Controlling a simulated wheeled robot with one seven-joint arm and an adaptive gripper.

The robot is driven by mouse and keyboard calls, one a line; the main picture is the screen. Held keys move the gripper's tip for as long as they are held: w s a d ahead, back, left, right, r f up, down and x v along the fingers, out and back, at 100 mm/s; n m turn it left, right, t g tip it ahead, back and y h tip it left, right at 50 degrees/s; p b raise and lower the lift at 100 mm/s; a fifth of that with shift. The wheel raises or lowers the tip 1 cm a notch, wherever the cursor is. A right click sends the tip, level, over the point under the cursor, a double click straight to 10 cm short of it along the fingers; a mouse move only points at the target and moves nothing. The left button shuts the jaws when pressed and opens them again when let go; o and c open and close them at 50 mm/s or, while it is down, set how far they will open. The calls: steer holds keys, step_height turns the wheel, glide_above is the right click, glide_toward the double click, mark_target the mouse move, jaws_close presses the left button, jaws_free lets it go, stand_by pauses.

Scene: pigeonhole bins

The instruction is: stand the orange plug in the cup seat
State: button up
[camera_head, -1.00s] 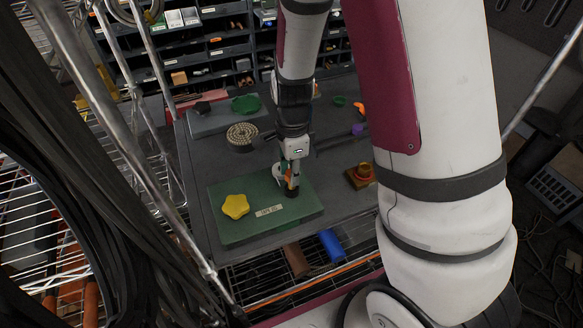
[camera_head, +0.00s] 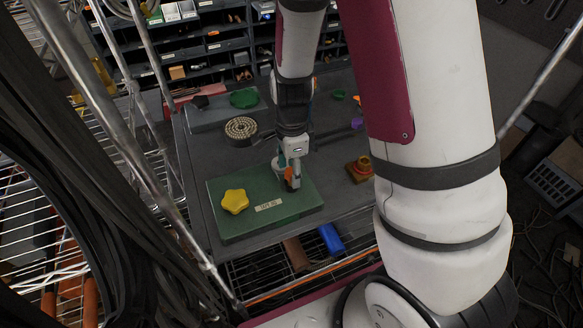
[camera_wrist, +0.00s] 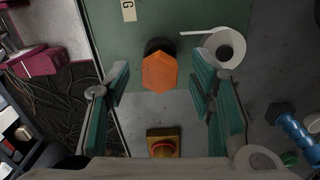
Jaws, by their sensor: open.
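The orange plug (camera_wrist: 159,72) has a six-sided top and shows between my fingers in the wrist view. The black round cup seat (camera_wrist: 158,46) shows just behind it on the green board, partly covered by the plug. The plug appears to stand at the seat, but how deep it sits cannot be told. My gripper (camera_wrist: 158,86) is open, with a green-padded finger on each side of the plug and visible gaps between. In the head view the plug (camera_head: 290,181) shows at my gripper (camera_head: 292,170), over the green board (camera_head: 240,228).
A yellow star-shaped knob (camera_head: 234,202) and a label lie on the board. A white roll (camera_wrist: 228,46) lies close beside the plug. A brown block with a red and yellow top (camera_head: 361,169) stands to the right. A beaded round pad (camera_head: 241,129) lies behind.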

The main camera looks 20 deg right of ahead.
mark_target(291, 171)
steer(key=shift+r+p, duration=1.4)
steer(key=shift+r, duration=1.6)
step_height(291, 171, up, 12)
steer(key=s+r+n+t+b, duration=0.2)
steer(key=s+n, duration=0.4)
steer(key=n, duration=0.3)
steer(key=s+r+n+t+b, duration=0.3)
steer(key=s+r+n, duration=0.3)
steer(key=n, duration=0.4)
steer(key=shift+s+r+t+b, duration=0.3)
steer(key=shift+s+r+b, duration=0.05)
steer(key=shift+b, duration=0.2)
